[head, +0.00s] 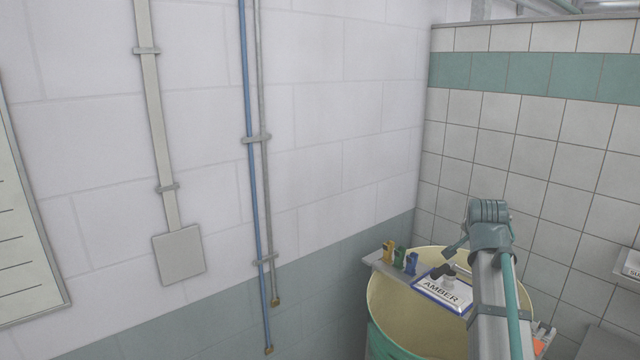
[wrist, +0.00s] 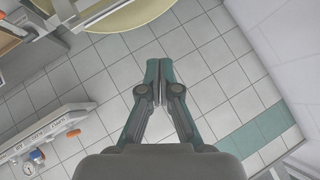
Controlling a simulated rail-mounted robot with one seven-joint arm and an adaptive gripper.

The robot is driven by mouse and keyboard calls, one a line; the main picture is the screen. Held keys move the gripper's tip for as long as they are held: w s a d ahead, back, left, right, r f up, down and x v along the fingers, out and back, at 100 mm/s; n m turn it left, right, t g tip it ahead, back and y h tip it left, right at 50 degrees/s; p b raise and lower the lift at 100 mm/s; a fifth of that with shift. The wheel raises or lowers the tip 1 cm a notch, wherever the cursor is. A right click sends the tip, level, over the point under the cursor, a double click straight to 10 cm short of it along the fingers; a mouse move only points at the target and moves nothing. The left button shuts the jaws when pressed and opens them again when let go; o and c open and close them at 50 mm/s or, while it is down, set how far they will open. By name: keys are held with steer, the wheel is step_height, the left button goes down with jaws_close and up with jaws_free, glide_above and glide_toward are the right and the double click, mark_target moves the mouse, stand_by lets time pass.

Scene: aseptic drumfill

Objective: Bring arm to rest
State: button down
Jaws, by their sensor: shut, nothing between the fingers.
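My gripper (wrist: 153,68) shows in the wrist view with its two teal-tipped fingers together and nothing between them. It points at a tiled wall (wrist: 200,60), and free space lies around the fingers. In the head view I cannot clearly make out my gripper. A jointed grey and teal piece with a green hose stands in front of the drum there, and I cannot tell how much of it is my arm.
A large cream drum (head: 395,305) stands in the corner with an AMBER sign (head: 444,291) at its top. A small rack with yellow, green and blue pieces (head: 399,257) sits at its rim. A labelled wall shelf (wrist: 45,132) is at left in the wrist view.

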steer(key=s+a+f+n+g+y, duration=0.15)
steer(key=a+f, duration=0.35)
steer(key=f, duration=0.6)
steer(key=s+a+f+n+g+y, duration=0.1)
steer(key=s+a+f+n+g, duration=0.3)
steer(key=f, duration=0.7)
steer(key=s+a+f+n+y, duration=0.1)
steer(key=s+a+f+n, duration=0.1)
steer(key=a+f, duration=0.65)
steer(key=s+a+f+n+g, duration=0.2)
steer(key=s+a+f, duration=0.1)
steer(key=s+f, duration=0.5)
steer(key=s+a+f+n+g, duration=0.25)
steer(key=s+f, duration=0.35)
steer(key=f, duration=0.4)
steer(key=s+a+f+g+b, duration=0.1)
steer(key=s+f+g+b, duration=0.5)
steer(key=s+f, duration=2.3)
steer(key=s+b, duration=0.1)
steer(key=b, duration=0.3)
steer(key=shift+s+f+y, duration=0.25)
steer(key=shift+s+y, duration=0.1)
